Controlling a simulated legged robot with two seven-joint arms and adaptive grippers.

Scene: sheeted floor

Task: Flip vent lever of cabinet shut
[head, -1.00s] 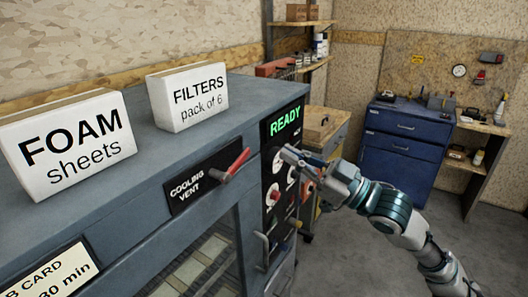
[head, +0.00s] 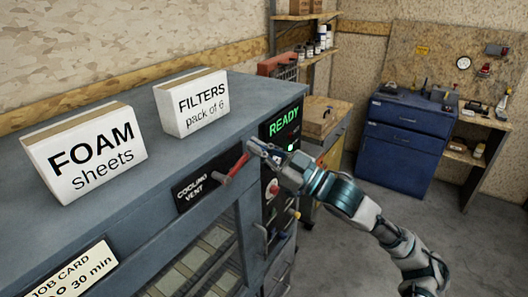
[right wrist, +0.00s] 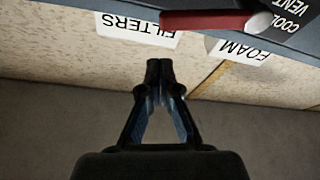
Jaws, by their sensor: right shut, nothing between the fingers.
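The cabinet (head: 130,225) is grey-blue and fills the left of the head view. Its vent lever (head: 235,166) has a red handle that slants up to the right from a pivot on the black "COOLING VENT" plate (head: 193,188). My right gripper (head: 253,146) is shut and empty, its fingertips close to the upper end of the red handle. I cannot tell from the head view whether they touch. In the right wrist view the shut fingertips (right wrist: 160,66) show below the red lever (right wrist: 205,20), with a gap in the picture. My left gripper is not in view.
A "FOAM sheets" box (head: 85,155) and a "FILTERS" box (head: 192,103) stand on the cabinet top. A control panel with a lit "READY" display (head: 284,123) is partly behind my right arm. A blue drawer unit (head: 402,145) stands at the back right, with open floor before it.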

